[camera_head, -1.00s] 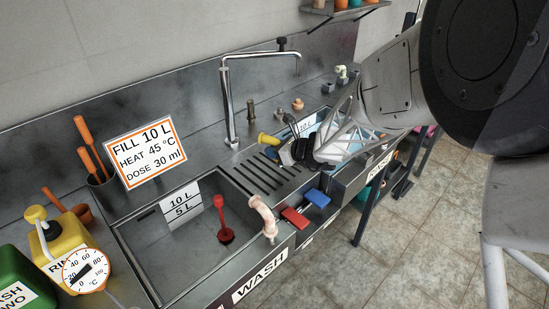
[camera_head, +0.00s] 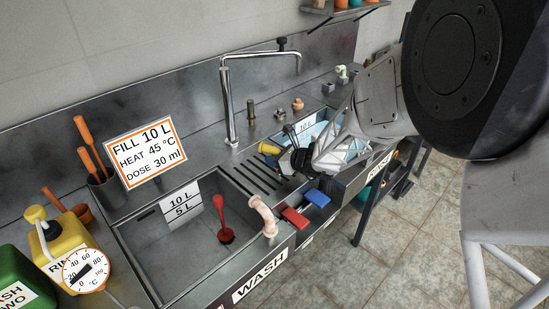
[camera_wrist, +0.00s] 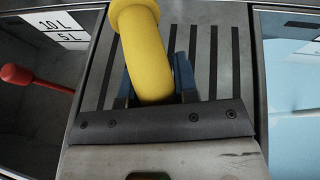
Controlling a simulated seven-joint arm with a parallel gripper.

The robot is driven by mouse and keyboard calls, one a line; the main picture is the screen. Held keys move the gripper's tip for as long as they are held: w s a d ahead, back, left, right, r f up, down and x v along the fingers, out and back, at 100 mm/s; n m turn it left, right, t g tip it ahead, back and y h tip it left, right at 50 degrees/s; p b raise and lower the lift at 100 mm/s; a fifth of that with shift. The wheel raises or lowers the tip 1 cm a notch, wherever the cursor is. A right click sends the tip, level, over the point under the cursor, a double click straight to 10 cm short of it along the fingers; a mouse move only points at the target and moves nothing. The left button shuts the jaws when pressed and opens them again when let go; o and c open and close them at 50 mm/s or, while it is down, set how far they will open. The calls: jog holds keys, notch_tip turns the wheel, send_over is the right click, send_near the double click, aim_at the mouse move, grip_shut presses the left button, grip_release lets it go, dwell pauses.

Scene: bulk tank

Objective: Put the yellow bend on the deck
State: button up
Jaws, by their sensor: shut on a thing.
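The yellow bend (camera_wrist: 150,60) is a thick curved yellow tube. In the wrist view it sits between the fingers of my gripper (camera_wrist: 157,88), over the slotted deck (camera_wrist: 205,55). In the head view the bend (camera_head: 268,148) shows at the left of my gripper (camera_head: 283,155), which is shut on it. The deck (camera_head: 243,180) is the slotted steel strip between the two basins. I cannot tell whether the bend touches the deck. Its lower end is hidden by the gripper.
The wash basin (camera_head: 150,240) with a red plunger-like tool (camera_head: 222,225) lies left of the deck. A basin with light blue water (camera_head: 310,133) lies right. A tall tap (camera_head: 229,100) stands behind. A pale pink bend (camera_head: 263,214), red block (camera_head: 295,217) and blue block (camera_head: 317,198) sit at the front.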

jog(key=o, duration=1)
jog(key=shift+d+r, duration=0.1)
jog(key=shift+r, duration=0.05)
jog(key=shift+v, duration=5.9)
jog(key=shift+r, duration=0.1)
